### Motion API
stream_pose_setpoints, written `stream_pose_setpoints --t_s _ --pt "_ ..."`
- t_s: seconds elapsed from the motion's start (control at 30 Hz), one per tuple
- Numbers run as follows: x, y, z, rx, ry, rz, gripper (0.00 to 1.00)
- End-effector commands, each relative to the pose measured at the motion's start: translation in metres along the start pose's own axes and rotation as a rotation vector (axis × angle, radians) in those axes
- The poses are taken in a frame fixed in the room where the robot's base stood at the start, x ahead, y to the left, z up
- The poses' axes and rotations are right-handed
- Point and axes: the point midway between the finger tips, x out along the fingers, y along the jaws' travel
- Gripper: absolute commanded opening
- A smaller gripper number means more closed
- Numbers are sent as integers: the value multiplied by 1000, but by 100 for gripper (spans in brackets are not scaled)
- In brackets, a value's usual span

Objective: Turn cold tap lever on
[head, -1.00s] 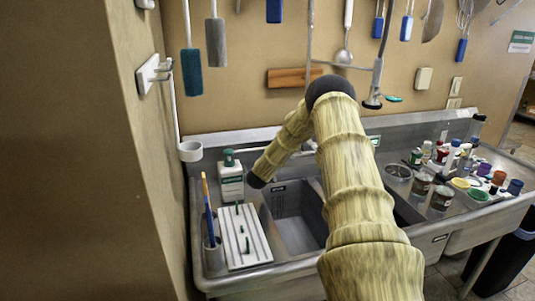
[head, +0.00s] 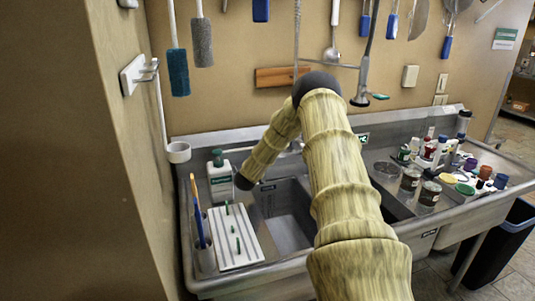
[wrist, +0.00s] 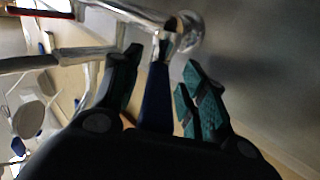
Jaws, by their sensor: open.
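In the wrist view, a blue tap lever (wrist: 157,98) stands between the two teal-padded fingers of my gripper (wrist: 162,62). Its upper end meets the chrome tap body (wrist: 186,33). My gripper is open, with one finger on each side of the lever; I cannot tell whether either pad touches it. In the head view, my arm hides the gripper and the lever at the back of the sink (head: 290,225).
A soap bottle (head: 219,178), a white drying rack (head: 233,238) and a brush holder (head: 203,255) stand left of the basin. Several cans and paint cups crowd the right counter. A spray hose (head: 363,85) hangs behind my arm. A wall closes off the left side.

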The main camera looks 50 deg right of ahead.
Motion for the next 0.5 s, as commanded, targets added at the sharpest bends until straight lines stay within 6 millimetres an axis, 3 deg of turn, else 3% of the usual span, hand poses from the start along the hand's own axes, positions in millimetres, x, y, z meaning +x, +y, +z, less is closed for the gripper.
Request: stream_pose_setpoints --t_s 0.5 --pt "-88 -1 -1 -1 1 -1 43"
